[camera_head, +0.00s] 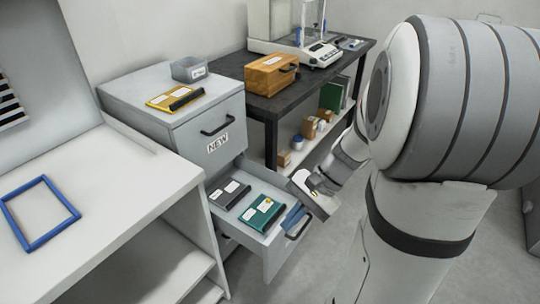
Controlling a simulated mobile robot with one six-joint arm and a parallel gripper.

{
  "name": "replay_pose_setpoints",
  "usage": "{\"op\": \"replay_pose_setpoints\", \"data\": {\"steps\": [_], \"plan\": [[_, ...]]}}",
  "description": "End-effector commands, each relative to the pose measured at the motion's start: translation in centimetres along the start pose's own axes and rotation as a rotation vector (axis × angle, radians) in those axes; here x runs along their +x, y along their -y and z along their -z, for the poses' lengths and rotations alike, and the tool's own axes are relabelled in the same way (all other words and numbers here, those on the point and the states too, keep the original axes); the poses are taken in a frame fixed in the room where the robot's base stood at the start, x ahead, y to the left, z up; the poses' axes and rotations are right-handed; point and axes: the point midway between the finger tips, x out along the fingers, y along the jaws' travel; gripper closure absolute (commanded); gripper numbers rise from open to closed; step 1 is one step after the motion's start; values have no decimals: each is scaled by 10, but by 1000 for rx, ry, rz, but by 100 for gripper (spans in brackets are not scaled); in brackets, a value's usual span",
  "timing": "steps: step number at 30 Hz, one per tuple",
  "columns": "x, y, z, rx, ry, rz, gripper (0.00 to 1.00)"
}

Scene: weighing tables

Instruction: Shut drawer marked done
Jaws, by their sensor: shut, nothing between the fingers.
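A grey drawer cabinet (135,112) stands left of centre. Its upper drawer (222,135) is shut and marked NEW. The drawer below it (255,250) is pulled well out; its front mark cannot be read from here. It holds a black folder or box (229,194) and a green one (263,214), both with white labels. Its dark handle (298,230) is on the front face. My gripper (293,216), with blue fingers, is shut and empty at the drawer's front edge, just above the handle. Whether it touches the drawer cannot be told.
A grey bin (189,69) and a yellow folder (175,98) lie on the cabinet. A dark table (232,68) behind bears a wooden box (271,74) and a balance (306,50). A white table (120,185) with a blue frame (40,240) stands left. Floor is clear around the drawer's front.

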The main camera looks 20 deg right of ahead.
Motion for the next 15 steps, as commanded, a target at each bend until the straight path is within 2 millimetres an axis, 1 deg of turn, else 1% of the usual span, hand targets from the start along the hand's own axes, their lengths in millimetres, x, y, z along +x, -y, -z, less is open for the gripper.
{"op": "replay_pose_setpoints", "data": {"steps": [1, 2, 3, 5, 6, 8, 9, 11, 12, 15], "plan": [[20, -11, 32, 113, 62, 81, 100], [24, -12, 45, 175, 98, 134, 100], [29, -15, 63, 256, 145, 206, 100], [34, -21, 92, 370, 215, 321, 100], [36, -27, 112, 444, 260, 401, 100], [38, -37, 144, 548, 323, 525, 100], [39, -46, 165, 610, 362, 606, 100], [38, -60, 194, 693, 414, 726, 100], [37, -70, 212, 740, 444, 800, 100], [34, -96, 249, 829, 503, 962, 100]]}}
